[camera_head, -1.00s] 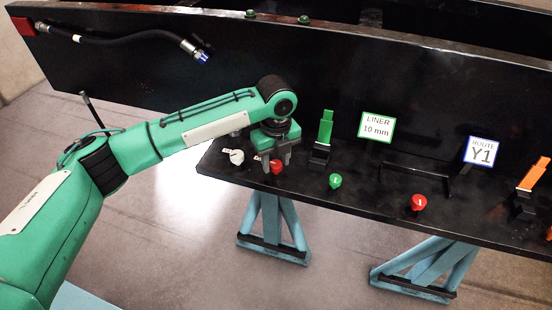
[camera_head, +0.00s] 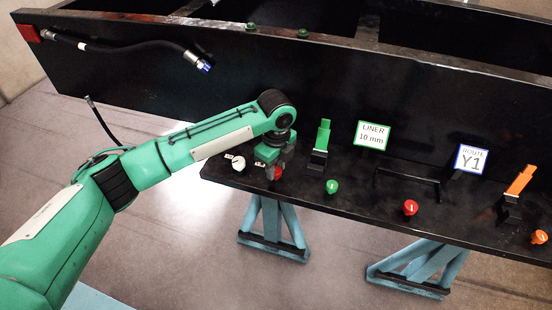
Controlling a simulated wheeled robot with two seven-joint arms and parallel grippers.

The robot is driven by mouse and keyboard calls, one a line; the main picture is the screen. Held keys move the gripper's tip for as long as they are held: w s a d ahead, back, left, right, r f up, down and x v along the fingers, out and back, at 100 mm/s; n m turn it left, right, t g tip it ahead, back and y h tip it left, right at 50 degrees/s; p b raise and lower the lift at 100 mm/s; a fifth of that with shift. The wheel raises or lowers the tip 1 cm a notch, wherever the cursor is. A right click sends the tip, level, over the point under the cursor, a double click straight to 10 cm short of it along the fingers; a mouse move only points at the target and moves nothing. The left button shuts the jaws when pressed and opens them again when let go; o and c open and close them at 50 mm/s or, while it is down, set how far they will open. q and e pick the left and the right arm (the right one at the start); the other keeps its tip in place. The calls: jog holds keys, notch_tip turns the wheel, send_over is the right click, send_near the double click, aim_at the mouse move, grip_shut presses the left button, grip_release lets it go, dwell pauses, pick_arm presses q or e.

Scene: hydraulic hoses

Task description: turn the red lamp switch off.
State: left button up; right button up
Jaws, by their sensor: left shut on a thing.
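A red knob (camera_head: 278,174) sits at the left part of the black bench shelf, partly hidden by my left gripper. My left gripper (camera_head: 269,177) points down and is shut on this red knob. A second red knob (camera_head: 410,208) with a white mark stands farther right on the shelf, clear of the gripper. I cannot read a label that tells which red knob is the lamp switch. My right gripper is not in view.
A white knob (camera_head: 238,163) stands just left of my gripper. A green knob (camera_head: 332,187), a green lever (camera_head: 323,134), an orange lever (camera_head: 520,180) and an orange knob (camera_head: 539,237) stand to the right. A black hose (camera_head: 130,45) hangs on the back panel.

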aim_at(276, 170)
pick_arm(q)
jog(key=n+p, duration=0.8)
jog(key=shift+r, duration=0.25)
jog(key=n+p, duration=0.2)
jog(key=n, duration=0.1)
jog(key=shift+f, duration=0.1)
jog(key=shift+f+n+p, duration=0.1)
jog(key=shift+n+p, duration=0.6)
jog(key=shift+n, duration=0.4)
jog(key=o, duration=1)
jog(key=shift+c, duration=0.2)
notch_tip(276, 170, up, 14)
jog(key=b, duration=0.4)
jog(key=shift+b, duration=0.35)
